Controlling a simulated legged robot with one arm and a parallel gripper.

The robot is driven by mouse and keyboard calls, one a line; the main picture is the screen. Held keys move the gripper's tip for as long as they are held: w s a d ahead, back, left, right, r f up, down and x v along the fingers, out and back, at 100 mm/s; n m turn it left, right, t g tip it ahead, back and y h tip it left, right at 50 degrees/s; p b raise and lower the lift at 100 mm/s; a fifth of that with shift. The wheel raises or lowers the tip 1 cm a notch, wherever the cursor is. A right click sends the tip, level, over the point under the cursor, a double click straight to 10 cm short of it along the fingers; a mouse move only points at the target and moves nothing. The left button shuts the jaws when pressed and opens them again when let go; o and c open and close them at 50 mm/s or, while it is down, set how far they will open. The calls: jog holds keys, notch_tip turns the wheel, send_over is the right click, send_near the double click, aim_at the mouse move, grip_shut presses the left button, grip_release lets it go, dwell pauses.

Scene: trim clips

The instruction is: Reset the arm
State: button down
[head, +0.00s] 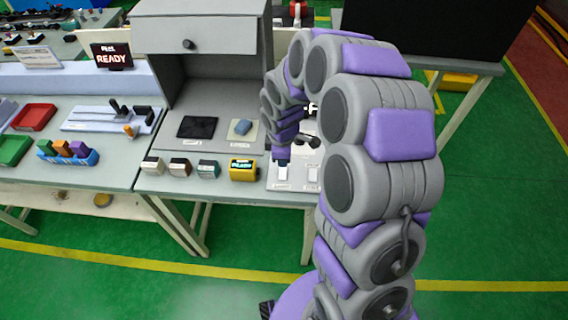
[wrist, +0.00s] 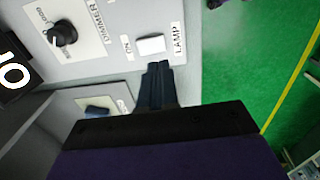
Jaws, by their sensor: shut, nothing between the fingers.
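My gripper (head: 283,160) points down over the pale panel at the front right of the workstation. In the wrist view, its dark fingers (wrist: 158,68) are together with nothing between them. The tips are just beside the white LAMP switch (wrist: 150,45), which carries an ON mark. I cannot tell whether they touch it. My arm is bent, reaching up and over from the lower right of the head view, and it hides part of the bench.
A black DIMMER knob (wrist: 62,35) is beside the switch. The workstation holds a black pad (head: 197,127), a blue block (head: 243,127) and a yellow device (head: 243,170). A READY screen (head: 111,56), red tray (head: 33,117) and green tray (head: 14,149) are left. Green floor lies in front.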

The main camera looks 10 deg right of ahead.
jog(key=s+r+m+g, duration=0.1)
jog(key=s+r+m, duration=0.5)
jog(key=s+r, duration=0.85)
jog(key=s+r+m+g, duration=0.1)
jog(key=s+m, duration=0.7)
jog(key=s, duration=1)
jog(key=shift+d+r+g, duration=0.3)
jog(key=shift+d+r, duration=0.15)
jog(key=shift+r, duration=0.4)
jog(key=shift+w, duration=0.1)
